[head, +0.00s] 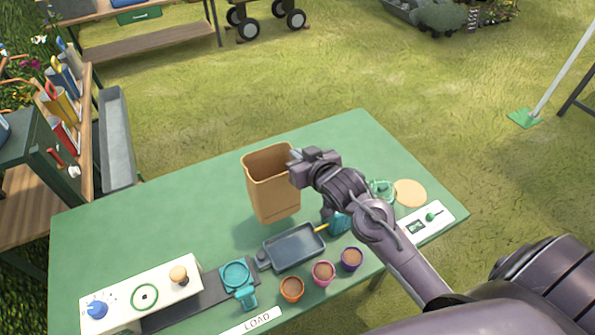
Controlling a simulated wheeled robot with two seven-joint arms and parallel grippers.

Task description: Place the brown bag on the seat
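The brown bag (272,192) is upright and open at the top, over the middle of the green table (130,224). I cannot tell whether its base touches the table. My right gripper (297,156) is at the bag's upper right rim, with its tips against or just over that edge. The view does not show clearly whether its fingers are closed on the rim. My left gripper is out of view. I cannot make out for sure which thing is the seat.
A dark tray (294,248) and several small pots, one orange (291,289), stand in front of the bag. A white panel with a blue knob (97,308) is at front left. A tan disc (410,193) lies at right. The table's left part is clear.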

